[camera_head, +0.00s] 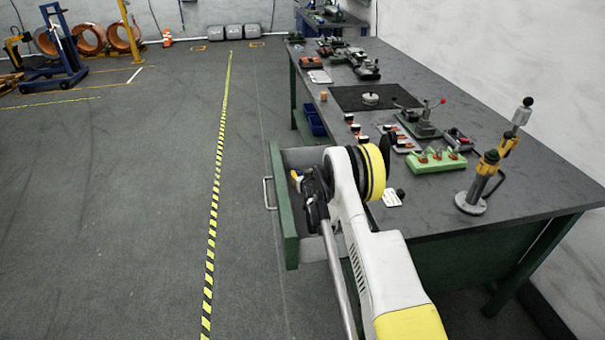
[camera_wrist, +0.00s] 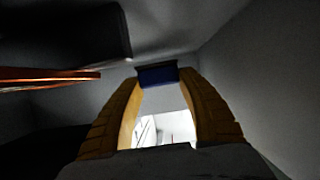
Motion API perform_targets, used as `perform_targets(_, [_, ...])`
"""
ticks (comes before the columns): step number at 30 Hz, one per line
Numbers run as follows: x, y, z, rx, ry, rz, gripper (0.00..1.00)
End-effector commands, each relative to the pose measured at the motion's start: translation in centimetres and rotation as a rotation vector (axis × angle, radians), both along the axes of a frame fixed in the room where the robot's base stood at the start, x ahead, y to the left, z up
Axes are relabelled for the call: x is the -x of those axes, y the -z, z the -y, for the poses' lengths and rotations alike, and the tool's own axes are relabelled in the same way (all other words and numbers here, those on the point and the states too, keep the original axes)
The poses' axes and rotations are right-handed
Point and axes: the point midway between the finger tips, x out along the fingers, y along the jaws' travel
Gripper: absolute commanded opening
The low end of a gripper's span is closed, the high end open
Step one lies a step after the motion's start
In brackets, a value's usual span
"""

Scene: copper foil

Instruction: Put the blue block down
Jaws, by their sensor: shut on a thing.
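The blue block (camera_wrist: 157,77) is between the tips of my gripper's yellow fingers in the wrist view. My gripper (camera_head: 296,179) is shut on it. In the head view my gripper is at the open drawer (camera_head: 284,205), behind its green front panel, and my arm covers much of the drawer. The wrist view shows pale grey drawer walls (camera_wrist: 240,75) around the fingers. I cannot tell whether the block touches the drawer floor. The block itself is too small to make out clearly in the head view.
A copper-coloured strip (camera_wrist: 45,77) lies left of the fingers in the wrist view. The workbench (camera_head: 525,185) beside my arm carries a green fixture (camera_head: 436,162), a lever tool on a round base (camera_head: 472,203) and several small parts. The floor left of the drawer is clear.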

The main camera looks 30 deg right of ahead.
Motion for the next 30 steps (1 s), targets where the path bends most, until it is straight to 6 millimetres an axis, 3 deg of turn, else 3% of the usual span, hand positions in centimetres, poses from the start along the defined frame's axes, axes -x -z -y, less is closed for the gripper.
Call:
perform_targets(3, [0.0,0.0,0.0,0.000,0.000,0.000,0.16])
perform_targets(4, [0.0,0.1,0.0,0.000,0.000,0.000,0.55])
perform_targets(5, [0.0,0.1,0.0,0.000,0.000,0.000,0.65])
perform_targets(6, [0.0,0.1,0.0,0.000,0.000,0.000,0.67])
perform_targets(14, [0.0,0.0,0.0,0.000,0.000,0.000,0.67])
perform_targets(19, [0.0,-1.4,0.0,0.000,0.000,0.000,0.67])
perform_targets(30, [7.6,-4.8,-2.2,0.000,0.000,0.000,0.67])
